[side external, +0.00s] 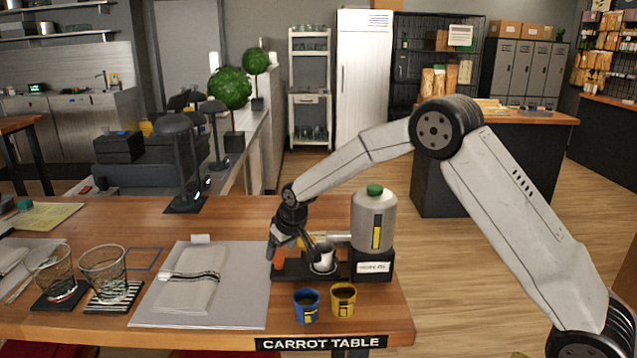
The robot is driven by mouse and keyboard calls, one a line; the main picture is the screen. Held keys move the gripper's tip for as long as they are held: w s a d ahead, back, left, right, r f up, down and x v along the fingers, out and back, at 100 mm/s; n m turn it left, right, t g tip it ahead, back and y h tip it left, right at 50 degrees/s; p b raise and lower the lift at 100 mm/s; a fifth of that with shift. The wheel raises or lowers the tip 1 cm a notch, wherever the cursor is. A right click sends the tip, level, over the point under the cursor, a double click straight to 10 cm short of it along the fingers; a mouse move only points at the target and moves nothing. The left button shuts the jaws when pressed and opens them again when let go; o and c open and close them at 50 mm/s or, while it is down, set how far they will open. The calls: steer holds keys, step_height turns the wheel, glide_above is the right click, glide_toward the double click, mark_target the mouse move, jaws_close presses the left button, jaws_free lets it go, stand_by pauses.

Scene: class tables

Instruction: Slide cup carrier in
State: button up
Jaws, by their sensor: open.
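My gripper (288,243) points down over the right part of the wooden table, just above a low dark tray that looks like the cup carrier (292,273). Its fingers are open. A small orange piece shows beside the fingers. Whether a finger touches the carrier I cannot tell. A white cup (322,260) with dark contents stands at the carrier's right end, partly hidden by dark parts in front of it. A dispenser (374,217) with a green cap stands right of the cup on a black base (371,266) with a white label. The carrier's right end is close to this base.
A blue cup (306,306) and a yellow cup (343,300) stand in front of the carrier near the table's front edge. A grey mat (236,313) with a folded napkin lies left. Two glasses stand further left. A dark lamp (184,165) stands at the back.

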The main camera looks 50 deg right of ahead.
mark_target(279, 254)
steer(key=shift+x, duration=1.85)
jaws_close()
steer(key=shift+s+d, duration=0.5)
jaws_free()
steer(key=v, duration=0.7)
steer(key=shift+s+r, duration=0.2)
steer(key=shift+r, duration=0.1)
